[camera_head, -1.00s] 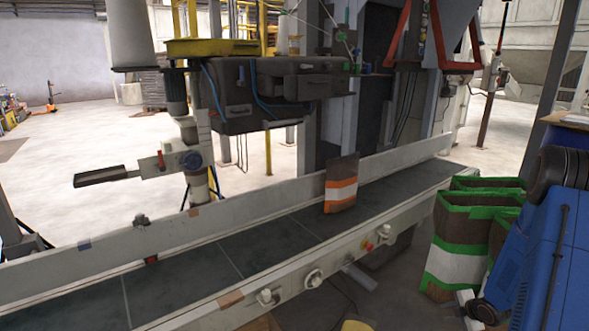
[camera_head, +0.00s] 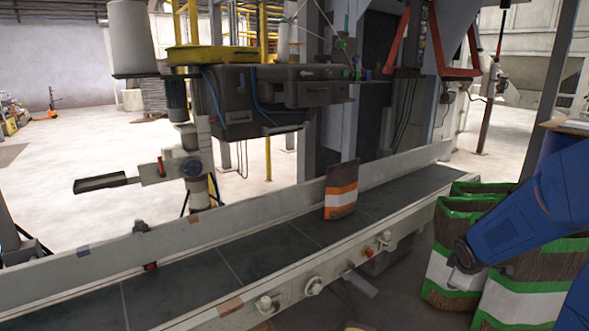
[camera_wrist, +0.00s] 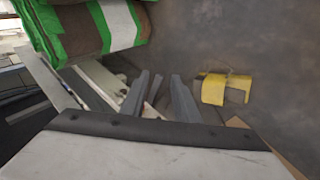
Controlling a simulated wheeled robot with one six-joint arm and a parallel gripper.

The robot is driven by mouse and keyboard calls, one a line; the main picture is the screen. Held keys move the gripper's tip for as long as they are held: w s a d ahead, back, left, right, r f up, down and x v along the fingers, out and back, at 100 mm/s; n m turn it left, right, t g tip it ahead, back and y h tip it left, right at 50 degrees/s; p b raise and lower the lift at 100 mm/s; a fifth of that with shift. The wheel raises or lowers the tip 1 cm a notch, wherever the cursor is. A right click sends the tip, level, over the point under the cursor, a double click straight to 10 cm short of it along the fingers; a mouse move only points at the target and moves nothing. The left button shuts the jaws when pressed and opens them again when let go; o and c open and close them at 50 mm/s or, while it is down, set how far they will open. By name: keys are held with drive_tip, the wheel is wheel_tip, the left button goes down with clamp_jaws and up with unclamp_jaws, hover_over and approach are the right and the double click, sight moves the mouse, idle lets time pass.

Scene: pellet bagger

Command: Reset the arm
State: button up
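My blue arm (camera_head: 530,215) reaches in from the right edge of the head view, in front of the green-edged bags. My gripper (camera_wrist: 160,84) shows in the wrist view as grey fingers with a gap between them. It is open and nothing is between the fingers. It points down over the grey floor, beside the bags. In the head view the fingers cannot be made out.
A brown bag with orange and white bands (camera_head: 341,190) stands upright on the dark conveyor belt (camera_head: 190,275). Green-and-white bags (camera_head: 455,262) stand at the right; one shows in the wrist view (camera_wrist: 118,22). A yellow bracket-shaped object (camera_wrist: 225,88) lies on the floor.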

drive_tip(key=s+a+r+m+y, duration=0.1)
drive_tip(key=s+a+r+m, duration=0.2)
drive_tip(key=s+a, duration=0.3)
drive_tip(key=s+a+r+m+g+y, duration=0.1)
drive_tip(key=s+a+r+m, duration=0.2)
drive_tip(key=s, duration=1)
drive_tip(key=s+a+r+m+y, duration=0.1)
drive_tip(key=s+a+r+m, duration=0.3)
drive_tip(key=s+a, duration=0.6)
drive_tip(key=shift+s+a+r, duration=0.15)
drive_tip(key=shift+a+r, duration=0.3)
drive_tip(key=shift+r, duration=0.75)
